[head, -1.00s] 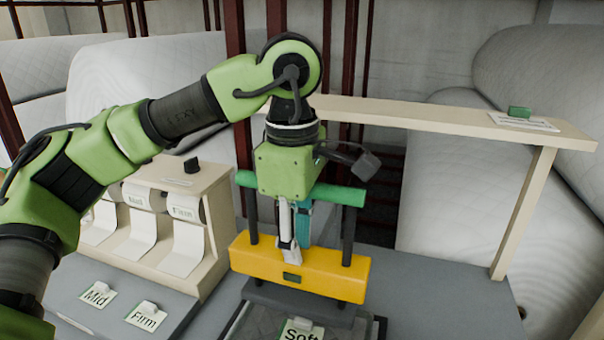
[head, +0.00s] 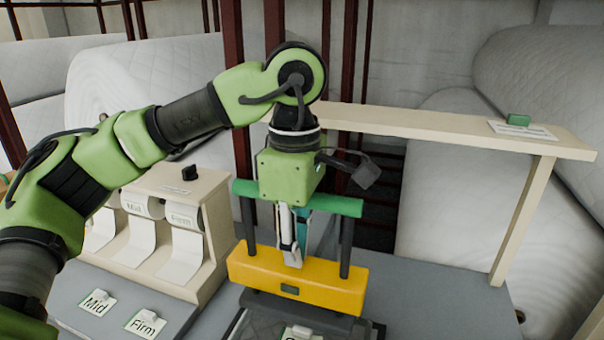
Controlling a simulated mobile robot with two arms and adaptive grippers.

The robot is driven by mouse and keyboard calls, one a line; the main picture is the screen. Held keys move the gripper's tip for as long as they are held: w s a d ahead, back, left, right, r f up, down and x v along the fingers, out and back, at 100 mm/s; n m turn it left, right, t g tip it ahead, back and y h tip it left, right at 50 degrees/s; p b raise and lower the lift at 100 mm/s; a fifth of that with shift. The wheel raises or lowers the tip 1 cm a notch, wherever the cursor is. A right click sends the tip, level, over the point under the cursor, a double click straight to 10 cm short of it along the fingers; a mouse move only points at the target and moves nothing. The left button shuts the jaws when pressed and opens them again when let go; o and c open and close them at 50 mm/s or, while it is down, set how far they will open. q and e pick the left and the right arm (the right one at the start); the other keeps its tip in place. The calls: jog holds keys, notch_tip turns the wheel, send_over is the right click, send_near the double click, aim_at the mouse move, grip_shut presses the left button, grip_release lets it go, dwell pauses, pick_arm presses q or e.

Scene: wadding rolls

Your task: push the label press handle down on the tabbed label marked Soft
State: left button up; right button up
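The label press stands in the middle, with a green top bar (head: 340,206), dark posts and a yellow block (head: 335,287). A teal part (head: 303,228) shows behind my fingers; which part is the handle I cannot tell for sure. My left gripper (head: 292,258) points down in front of the press, with its narrow fingers close together, shut and empty. Its tips overlap the top of the yellow block; contact is not clear. The label marked Soft (head: 301,334) lies below the press and is mostly cut off by the lower edge. My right gripper is out of view.
Labels marked Mid (head: 97,303) and Firm (head: 146,323) lie on the grey table to the left. A beige label dispenser (head: 210,240) stands behind them. The table's right side is clear.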

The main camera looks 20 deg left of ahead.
pick_arm(q)
notch_tip(320, 180, up, 11)
jog(key=p, duration=0.7)
jog(key=shift+w+f, duration=0.1)
jog(key=shift+f, duration=0.1)
notch_tip(320, 180, up, 5)
jog(key=p, duration=0.5)
jog(key=shift+r, duration=0.1)
notch_tip(320, 180, up, 6)
jog(key=p, duration=0.6)
dwell(0.4)
